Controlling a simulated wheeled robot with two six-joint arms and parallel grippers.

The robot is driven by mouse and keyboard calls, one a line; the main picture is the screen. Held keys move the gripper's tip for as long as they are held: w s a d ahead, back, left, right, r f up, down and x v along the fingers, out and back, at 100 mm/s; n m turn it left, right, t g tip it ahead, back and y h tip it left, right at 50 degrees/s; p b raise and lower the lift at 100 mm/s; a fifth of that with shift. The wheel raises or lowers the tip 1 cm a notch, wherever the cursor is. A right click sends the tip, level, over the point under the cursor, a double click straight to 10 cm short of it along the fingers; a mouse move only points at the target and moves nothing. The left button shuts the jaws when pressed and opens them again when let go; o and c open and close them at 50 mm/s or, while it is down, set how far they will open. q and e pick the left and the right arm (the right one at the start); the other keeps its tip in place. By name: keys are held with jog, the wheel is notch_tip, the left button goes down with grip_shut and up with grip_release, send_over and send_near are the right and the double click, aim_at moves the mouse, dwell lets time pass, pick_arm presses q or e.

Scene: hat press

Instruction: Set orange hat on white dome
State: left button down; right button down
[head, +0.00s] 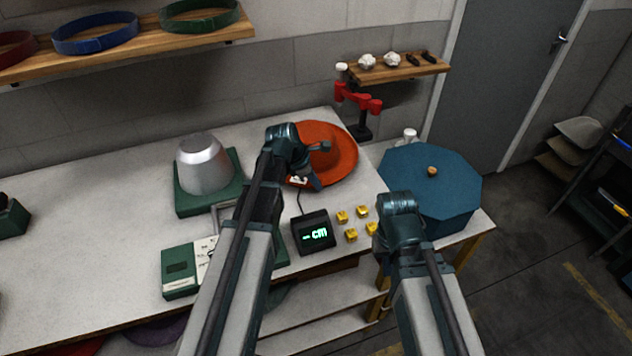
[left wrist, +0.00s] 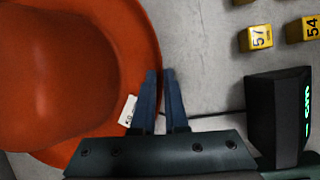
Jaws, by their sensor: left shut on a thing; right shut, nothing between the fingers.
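The orange hat (head: 333,152) lies on the pale worktable, its wide brim and rounded crown showing. It fills the left side of the left wrist view (left wrist: 70,80), with a small white tag on its brim. My left gripper (head: 314,182) is at the hat's near brim edge; its narrow fingers (left wrist: 162,75) are shut on that edge. A silvery, pale tapered dome (head: 204,163) with a flattish top stands bare on a green base, left of the hat. My right gripper (head: 400,203) is over the table's right part, apart from the hat; its fingertips are hidden.
A black display (head: 313,232) and several yellow number blocks (head: 351,235) lie near the hat. A blue octagonal box (head: 430,178) stands at right, a red clamp stand (head: 360,102) behind. A green device (head: 180,272) sits front left. The table's left side is mostly clear.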

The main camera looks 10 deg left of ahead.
pick_arm(q)
jog(key=shift+f+b, duration=0.35)
jog(key=c, duration=0.9)
grip_release()
jog(key=shift+o, duration=0.2)
jog(key=shift+r, duration=0.2)
jog(key=p+v, duration=1.2)
jog(key=v, duration=0.1)
jog(key=shift+s+r+p, duration=0.2)
jog(key=shift+p, duration=0.2)
jog(key=shift+a, duration=0.1)
